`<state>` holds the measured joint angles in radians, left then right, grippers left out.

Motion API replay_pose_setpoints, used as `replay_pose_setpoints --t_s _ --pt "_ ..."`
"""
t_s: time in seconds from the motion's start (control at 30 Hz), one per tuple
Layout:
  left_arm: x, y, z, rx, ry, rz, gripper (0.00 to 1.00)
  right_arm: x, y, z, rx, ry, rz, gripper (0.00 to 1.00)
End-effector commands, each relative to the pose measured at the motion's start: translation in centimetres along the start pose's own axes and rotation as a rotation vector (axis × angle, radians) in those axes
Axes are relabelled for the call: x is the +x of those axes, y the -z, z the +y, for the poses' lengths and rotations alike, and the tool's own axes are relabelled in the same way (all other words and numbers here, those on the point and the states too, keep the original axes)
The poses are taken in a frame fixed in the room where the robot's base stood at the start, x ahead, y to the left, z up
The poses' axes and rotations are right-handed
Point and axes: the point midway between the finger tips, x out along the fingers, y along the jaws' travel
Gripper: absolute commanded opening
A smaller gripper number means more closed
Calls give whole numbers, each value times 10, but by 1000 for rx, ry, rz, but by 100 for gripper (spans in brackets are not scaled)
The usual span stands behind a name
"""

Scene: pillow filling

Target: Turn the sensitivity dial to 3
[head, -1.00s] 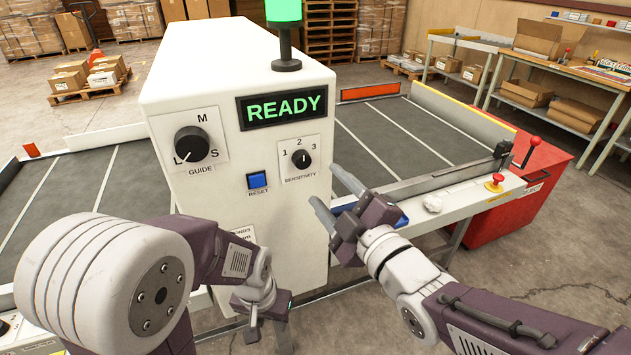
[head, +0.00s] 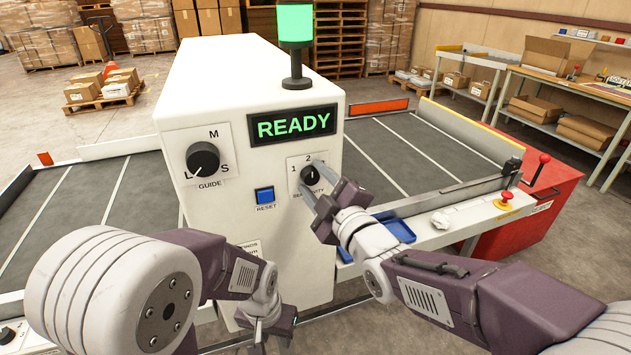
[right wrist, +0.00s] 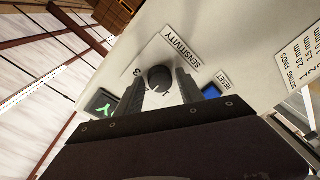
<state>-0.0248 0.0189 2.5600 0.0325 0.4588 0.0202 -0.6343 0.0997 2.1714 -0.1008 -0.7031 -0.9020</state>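The sensitivity dial (head: 311,174) is a small black knob on a white plate on the front of the white machine (head: 250,100). Its pale mark seems to point up, towards 2. My right gripper (head: 309,177) is at the dial, with one finger on each side of the knob. In the right wrist view the knob (right wrist: 160,78) sits between the two spread fingers, with small gaps that look open; contact is not clear.
A larger guide dial (head: 203,159) points towards L, left of the blue reset button (head: 265,195). A green READY display (head: 293,125) is above the sensitivity dial.

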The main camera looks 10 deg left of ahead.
Motion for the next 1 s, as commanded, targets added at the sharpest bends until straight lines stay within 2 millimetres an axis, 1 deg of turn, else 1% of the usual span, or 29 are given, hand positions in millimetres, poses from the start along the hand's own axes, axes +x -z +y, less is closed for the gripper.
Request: replay_pose_setpoints --t_s 0.03,0.07,0.1,0.13,0.37,0.57,0.77,1.0 --pt "0 0 0 0 0 0 36 0 0 0 0 0 0 27" --pt "0 0 0 0 0 0 36 0 0 0 0 0 0 19" --pt "0 0 0 0 0 0 36 0 0 0 0 0 0 8" --pt "0 0 0 0 0 0 36 0 0 0 0 0 0 0" --pt "2 0 0 0 0 0 36 0 -1 -1 12 -1 0 0" --pt "11 -1 0 0 0 0 36 0 -2 -3 90 -8 5 0" --pt "27 -3 0 0 0 0 36 0 -3 -4 244 -22 15 0" --pt "46 -5 -1 0 0 0 36 0 -3 -5 473 -42 29 0"
